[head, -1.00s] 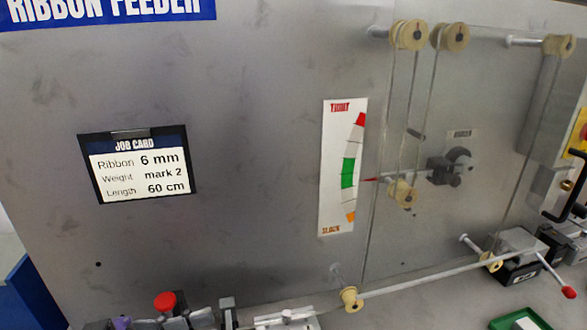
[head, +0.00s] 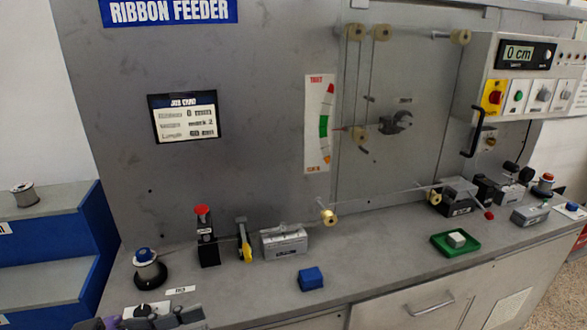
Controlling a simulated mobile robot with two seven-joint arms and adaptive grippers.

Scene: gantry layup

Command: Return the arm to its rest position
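Grey and purple parts (head: 150,317) at the bottom left edge look like the end of my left arm. They are cut off by the frame, and whether the fingers are open or shut cannot be made out. They are low in front of the spool with the blue knob (head: 148,268). My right gripper and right arm are out of view. The rest position is not marked in this view.
The ribbon feeder panel (head: 270,60) stands behind the grey bench. A red-topped post (head: 203,240), yellow lever (head: 244,243), grey clamp block (head: 285,241), blue block (head: 311,279) and green tray (head: 442,249) stand along it.

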